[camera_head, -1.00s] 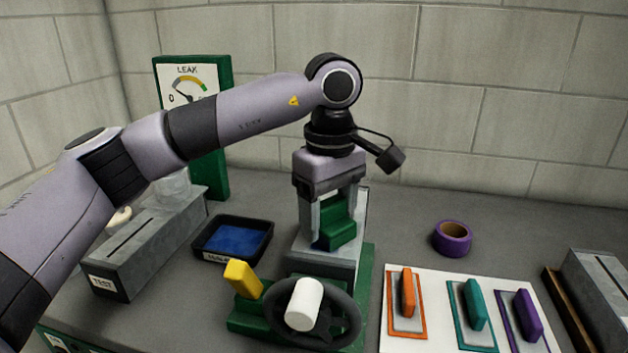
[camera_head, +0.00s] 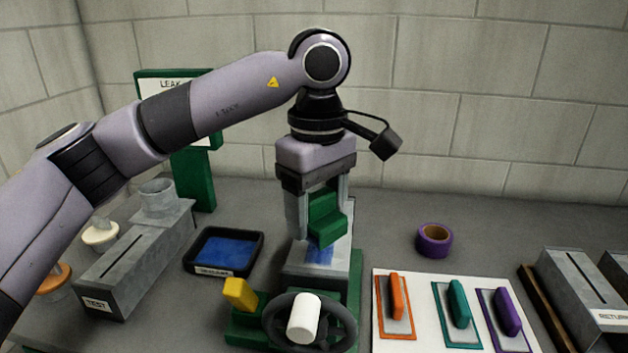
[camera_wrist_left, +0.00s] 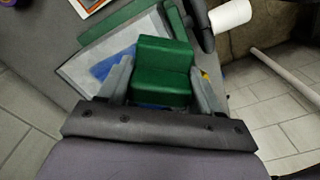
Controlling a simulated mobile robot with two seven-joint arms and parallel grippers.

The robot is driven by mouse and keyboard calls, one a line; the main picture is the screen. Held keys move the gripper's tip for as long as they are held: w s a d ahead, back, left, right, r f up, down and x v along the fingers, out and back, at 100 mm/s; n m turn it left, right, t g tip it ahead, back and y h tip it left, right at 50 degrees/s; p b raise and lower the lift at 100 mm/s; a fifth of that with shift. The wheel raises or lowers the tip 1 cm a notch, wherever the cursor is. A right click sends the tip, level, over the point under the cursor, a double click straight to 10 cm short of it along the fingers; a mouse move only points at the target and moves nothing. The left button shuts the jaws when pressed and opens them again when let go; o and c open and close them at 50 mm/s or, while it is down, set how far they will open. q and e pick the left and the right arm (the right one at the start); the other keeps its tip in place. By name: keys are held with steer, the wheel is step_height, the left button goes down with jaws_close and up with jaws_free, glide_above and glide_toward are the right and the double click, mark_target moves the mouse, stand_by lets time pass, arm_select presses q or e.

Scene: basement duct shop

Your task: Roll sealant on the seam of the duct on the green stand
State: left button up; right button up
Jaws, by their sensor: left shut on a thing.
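My left gripper (camera_head: 322,215) is shut on a green stepped block (camera_head: 326,218), which also shows between the fingers in the left wrist view (camera_wrist_left: 163,72). It holds the block over a grey metal duct (camera_head: 300,270) on a green stand (camera_head: 355,285). Blue sealant (camera_head: 320,256) shows on the duct top below the block; it also shows beside the block in the left wrist view (camera_wrist_left: 105,68). Whether the block touches the duct is hidden. A black tray of blue sealant (camera_head: 226,250) sits left of the duct. My right gripper is not in view.
A black handwheel with a white knob (camera_head: 304,318) and a yellow handle (camera_head: 239,293) stand in front of the duct. Orange, teal and purple tools lie on a white board (camera_head: 425,320). Purple tape (camera_head: 434,240), a TEST box (camera_head: 125,280) and a RETURN box (camera_head: 590,285) stand around.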

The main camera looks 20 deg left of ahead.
arm_select(q)
steer(key=shift+r, duration=1)
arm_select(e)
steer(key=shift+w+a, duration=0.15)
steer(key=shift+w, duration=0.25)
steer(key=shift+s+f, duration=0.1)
